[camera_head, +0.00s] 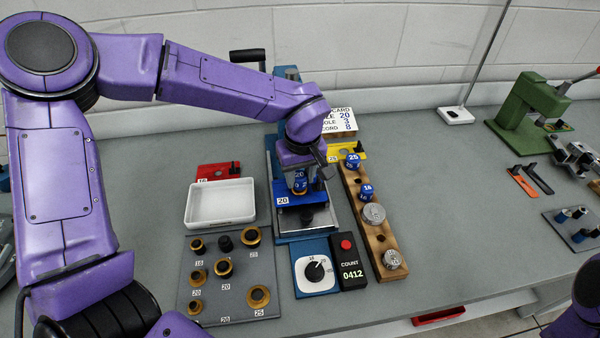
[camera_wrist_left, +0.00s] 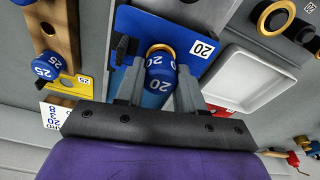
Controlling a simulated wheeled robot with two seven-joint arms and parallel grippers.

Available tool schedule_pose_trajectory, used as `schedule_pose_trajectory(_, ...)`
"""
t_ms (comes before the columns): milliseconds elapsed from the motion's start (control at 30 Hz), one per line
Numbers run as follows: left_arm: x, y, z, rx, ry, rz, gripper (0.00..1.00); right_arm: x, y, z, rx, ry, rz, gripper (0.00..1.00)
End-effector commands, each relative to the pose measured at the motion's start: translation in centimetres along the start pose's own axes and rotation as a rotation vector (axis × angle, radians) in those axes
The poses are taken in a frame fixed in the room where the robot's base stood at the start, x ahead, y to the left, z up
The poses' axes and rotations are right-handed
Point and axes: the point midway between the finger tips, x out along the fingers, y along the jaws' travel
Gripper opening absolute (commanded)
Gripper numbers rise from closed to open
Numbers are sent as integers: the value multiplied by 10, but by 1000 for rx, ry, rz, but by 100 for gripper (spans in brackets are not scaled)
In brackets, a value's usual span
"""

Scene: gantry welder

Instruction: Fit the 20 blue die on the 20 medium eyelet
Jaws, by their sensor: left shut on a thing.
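The 20 blue die (camera_head: 299,178) is between the fingers of my left gripper (camera_head: 302,172), which is shut on it, over the blue plate marked 20 (camera_head: 317,211). In the left wrist view the die (camera_wrist_left: 160,78) stands in front of a gold eyelet (camera_wrist_left: 160,47) on the blue plate (camera_wrist_left: 140,25). The die overlaps the eyelet; I cannot tell whether they touch or the die is seated. My right gripper is out of view; only part of my right arm shows at the lower right.
A wooden rack (camera_head: 379,237) holds more blue and silver dies right of the press. A white tray (camera_head: 221,203) and a grey board (camera_head: 232,300) with several gold eyelets lie left. A count box (camera_head: 348,262) and dial (camera_head: 316,269) stand in front. Free bench lies right.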

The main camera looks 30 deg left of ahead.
Motion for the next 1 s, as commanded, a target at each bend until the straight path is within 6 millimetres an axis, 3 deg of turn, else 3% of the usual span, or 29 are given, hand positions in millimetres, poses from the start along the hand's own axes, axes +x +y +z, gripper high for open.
schedule_pose_trajectory(267, 6, 0, 1, 0, -1, 1, 0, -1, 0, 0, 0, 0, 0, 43)
schedule_pose_trajectory(300, 6, 0, 1, 0, -1, 1, 47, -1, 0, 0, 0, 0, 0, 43)
schedule_pose_trajectory(367, 6, 0, 1, 0, 0, 1, 67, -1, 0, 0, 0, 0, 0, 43)
schedule_pose_trajectory(733, -2, 0, 1, -1, 0, 2, 67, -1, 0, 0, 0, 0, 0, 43)
schedule_pose_trajectory(1000, -64, 1, 0, -2, 2, 4, 67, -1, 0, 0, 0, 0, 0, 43)
